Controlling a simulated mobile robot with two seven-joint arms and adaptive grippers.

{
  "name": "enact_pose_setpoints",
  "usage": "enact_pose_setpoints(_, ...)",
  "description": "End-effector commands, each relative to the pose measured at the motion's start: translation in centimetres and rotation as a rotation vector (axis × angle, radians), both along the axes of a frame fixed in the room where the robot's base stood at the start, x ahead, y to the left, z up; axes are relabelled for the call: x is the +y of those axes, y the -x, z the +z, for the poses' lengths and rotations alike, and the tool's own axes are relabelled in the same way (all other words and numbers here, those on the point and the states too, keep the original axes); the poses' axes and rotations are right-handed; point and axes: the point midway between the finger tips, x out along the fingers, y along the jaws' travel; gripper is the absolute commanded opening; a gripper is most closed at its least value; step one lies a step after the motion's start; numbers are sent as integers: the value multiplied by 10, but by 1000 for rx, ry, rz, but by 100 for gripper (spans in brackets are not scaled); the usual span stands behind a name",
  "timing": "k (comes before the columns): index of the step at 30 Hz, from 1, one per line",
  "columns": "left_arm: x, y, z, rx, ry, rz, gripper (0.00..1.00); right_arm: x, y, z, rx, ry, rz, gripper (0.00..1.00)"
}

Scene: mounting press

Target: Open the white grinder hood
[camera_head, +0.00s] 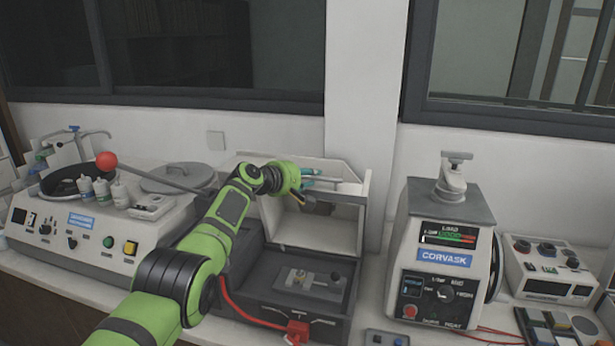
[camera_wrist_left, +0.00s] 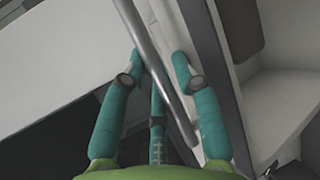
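The white grinder hood (camera_head: 338,232) stands raised at the back of a dark grey grinder base (camera_head: 333,318) in the middle of the head view. The inside of the base, with a metal clamp plate, is visible below it. My left gripper (camera_head: 318,178) is at the hood's upper part. In the left wrist view, my left gripper's teal fingers (camera_wrist_left: 158,68) stand on either side of a grey handle bar (camera_wrist_left: 150,55). Gaps show beside the bar, so the fingers look open around it. My right gripper is out of view.
A polishing machine (camera_head: 95,245) with a red-knobbed lever (camera_head: 107,160) stands left. The CORVASK machine (camera_head: 440,265) and a control box (camera_head: 550,275) stand right. A red connector and cable (camera_head: 297,330) lie at the base's front. A wall rises behind.

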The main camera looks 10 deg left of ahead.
Motion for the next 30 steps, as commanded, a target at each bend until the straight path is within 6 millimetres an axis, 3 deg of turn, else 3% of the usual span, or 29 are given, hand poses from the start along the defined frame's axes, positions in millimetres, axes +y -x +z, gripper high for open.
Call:
enact_pose_setpoints(14,9,8,3,-3,-1,3,32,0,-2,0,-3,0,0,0)
enact_pose_setpoints(30,28,55,18,-2,-1,2,32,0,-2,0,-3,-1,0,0)
